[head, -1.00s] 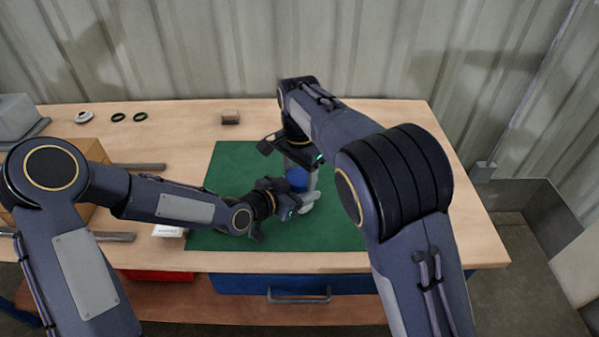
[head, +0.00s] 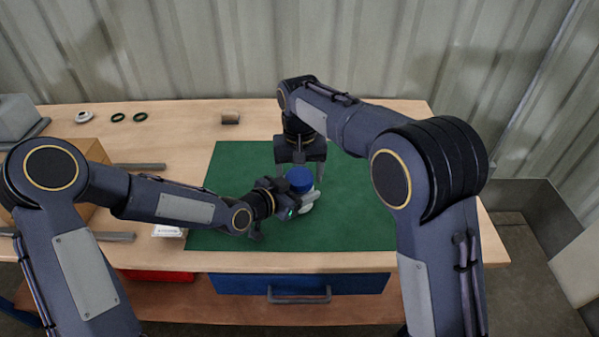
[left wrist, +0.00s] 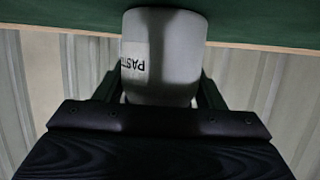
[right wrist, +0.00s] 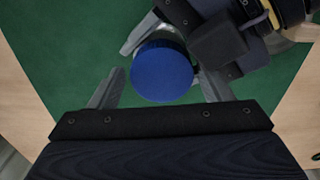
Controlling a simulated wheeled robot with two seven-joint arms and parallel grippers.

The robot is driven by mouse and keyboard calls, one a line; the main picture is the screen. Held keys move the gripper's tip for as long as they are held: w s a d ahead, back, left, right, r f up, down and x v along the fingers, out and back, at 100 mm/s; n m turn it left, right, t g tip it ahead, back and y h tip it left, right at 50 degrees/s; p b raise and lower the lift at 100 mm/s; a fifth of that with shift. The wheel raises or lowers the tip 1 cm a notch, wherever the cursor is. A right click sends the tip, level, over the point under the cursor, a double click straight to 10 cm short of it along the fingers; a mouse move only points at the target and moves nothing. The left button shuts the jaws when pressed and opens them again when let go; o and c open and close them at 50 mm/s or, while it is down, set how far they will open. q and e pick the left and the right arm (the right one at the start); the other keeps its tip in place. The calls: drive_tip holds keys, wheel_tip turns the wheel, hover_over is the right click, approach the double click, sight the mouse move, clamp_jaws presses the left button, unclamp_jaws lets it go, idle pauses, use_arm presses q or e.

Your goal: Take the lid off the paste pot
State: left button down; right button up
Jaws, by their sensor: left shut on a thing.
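The paste pot is a white cylinder with a label reading "PAST", seen upside down in the left wrist view (left wrist: 165,60). It stands on the green mat (head: 350,215). Its blue lid (right wrist: 162,72) is on top; it also shows in the head view (head: 299,179). My left gripper (head: 308,200) is shut on the pot's body from the left side. My right gripper (right wrist: 160,92) is open, pointing down over the lid, with a finger on each side of it and visible gaps between. In the head view the right gripper (head: 303,172) is just behind the lid.
A cardboard box (head: 92,153) and grey bars (head: 138,166) are at the left. A white labelled item (head: 168,231) lies beside the mat. The mat's right side is clear.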

sight(300, 176)
drive_tip(key=shift+o, duration=0.6)
drive_tip(key=shift+a+r, duration=0.1)
drive_tip(key=shift+r, duration=0.1)
wheel_tip(300, 176, up, 4)
drive_tip(key=shift+r, duration=0.1)
drive_tip(key=shift+c, duration=0.3)
drive_tip(key=m, duration=0.2)
drive_tip(key=r+m, duration=0.1)
drive_tip(key=m, duration=0.1)
wheel_tip(300, 176, up, 2)
drive_tip(key=m, duration=0.5)
drive_tip(key=shift+m, duration=0.4)
drive_tip(key=shift+f, duration=3.8)
drive_tip(key=c, duration=1)
drive_tip(key=n, duration=0.6)
